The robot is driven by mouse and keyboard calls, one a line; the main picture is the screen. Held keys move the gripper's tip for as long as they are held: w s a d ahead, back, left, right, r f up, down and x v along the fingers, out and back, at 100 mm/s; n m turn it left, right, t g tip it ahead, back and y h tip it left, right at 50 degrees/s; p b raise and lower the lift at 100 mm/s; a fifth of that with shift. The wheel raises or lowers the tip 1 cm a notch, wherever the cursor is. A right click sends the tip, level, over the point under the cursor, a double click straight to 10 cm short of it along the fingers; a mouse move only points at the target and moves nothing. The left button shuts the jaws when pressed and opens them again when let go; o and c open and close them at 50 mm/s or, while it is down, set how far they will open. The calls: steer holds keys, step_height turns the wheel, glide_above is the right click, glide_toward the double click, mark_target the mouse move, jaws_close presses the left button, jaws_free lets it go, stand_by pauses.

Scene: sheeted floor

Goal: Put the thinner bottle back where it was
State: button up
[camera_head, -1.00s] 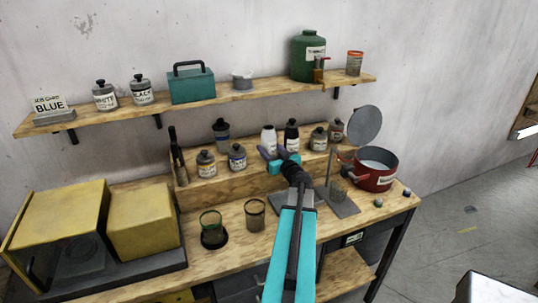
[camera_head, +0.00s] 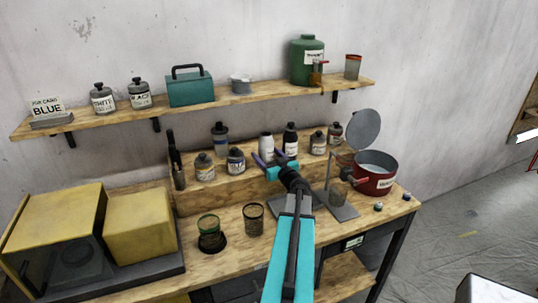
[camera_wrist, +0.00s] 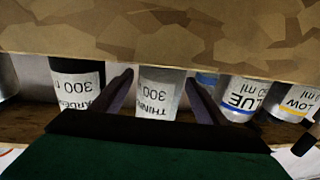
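The thinner bottle (camera_head: 266,146) is white and stands upright on the wooden riser at the back of the bench, beside the dark hardener bottle (camera_head: 290,138). In the wrist view, where labels appear upside down, the thinner bottle (camera_wrist: 158,92) is between the fingers. My gripper (camera_head: 269,158) is in front of it, and its fingers are spread apart. In the wrist view my gripper (camera_wrist: 160,85) has a finger on each side of the bottle. Whether a finger touches it is not clear. The gripper hides the bottle's lower part in the head view.
Blue (camera_head: 236,159) and yellow (camera_head: 204,166) jars stand left on the riser's front, with more bottles right. A red pot (camera_head: 376,176) with raised lid and a stand (camera_head: 343,210) are at right. Two glass cups (camera_head: 253,218) stand in front. A card (camera_head: 46,108) reads BLUE.

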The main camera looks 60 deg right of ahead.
steer(key=shift+r, duration=0.15)
steer(key=b+v, duration=0.2)
steer(key=v, duration=1)
steer(key=shift+b, duration=0.4)
stand_by(0.6)
